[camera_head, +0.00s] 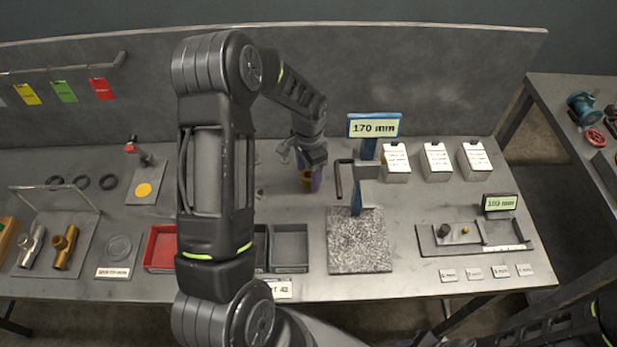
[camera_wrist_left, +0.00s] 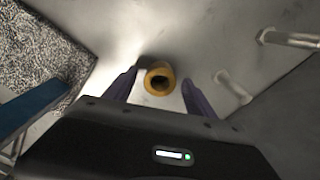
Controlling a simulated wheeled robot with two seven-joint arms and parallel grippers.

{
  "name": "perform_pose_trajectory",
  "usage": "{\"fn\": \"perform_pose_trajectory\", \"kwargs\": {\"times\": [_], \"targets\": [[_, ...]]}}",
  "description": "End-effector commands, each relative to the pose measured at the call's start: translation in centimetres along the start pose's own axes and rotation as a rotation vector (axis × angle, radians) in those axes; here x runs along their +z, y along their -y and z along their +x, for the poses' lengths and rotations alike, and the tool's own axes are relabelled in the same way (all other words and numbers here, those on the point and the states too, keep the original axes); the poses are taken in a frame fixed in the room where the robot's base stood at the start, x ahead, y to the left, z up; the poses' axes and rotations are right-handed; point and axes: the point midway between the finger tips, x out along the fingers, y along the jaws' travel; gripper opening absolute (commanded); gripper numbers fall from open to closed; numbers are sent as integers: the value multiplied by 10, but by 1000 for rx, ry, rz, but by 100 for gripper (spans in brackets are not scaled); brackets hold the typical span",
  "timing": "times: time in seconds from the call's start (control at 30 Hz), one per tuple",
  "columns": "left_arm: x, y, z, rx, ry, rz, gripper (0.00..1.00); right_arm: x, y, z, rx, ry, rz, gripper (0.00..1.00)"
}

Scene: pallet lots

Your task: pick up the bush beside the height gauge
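The bush is a short yellow-brass ring with a dark bore (camera_wrist_left: 160,81). In the left wrist view it stands between the two spread dark fingers of my left gripper (camera_wrist_left: 160,92), with a gap to each finger. In the head view the bush (camera_head: 306,180) shows partly beneath my left gripper (camera_head: 312,180). The height gauge (camera_head: 366,180) stands just right of it, with a blue post, a grey arm, a 170 mm display and a speckled granite plate (camera_head: 358,245). My right gripper is not in view.
Red (camera_head: 160,248) and grey bins (camera_head: 290,248) stand at the front. White label blocks (camera_head: 435,160) stand right of the gauge. A tray with a second display (camera_head: 500,203) is at the right.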

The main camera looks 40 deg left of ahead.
Motion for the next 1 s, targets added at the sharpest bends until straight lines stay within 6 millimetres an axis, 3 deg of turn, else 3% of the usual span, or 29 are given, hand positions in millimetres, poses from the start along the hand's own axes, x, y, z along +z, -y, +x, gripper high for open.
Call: {"fn": "perform_pose_trajectory", "kwargs": {"times": [0.73,1.0], "targets": [[0,0,0,0,0,0,2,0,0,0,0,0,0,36],[0,0,0,0,0,0,0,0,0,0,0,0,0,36]]}}
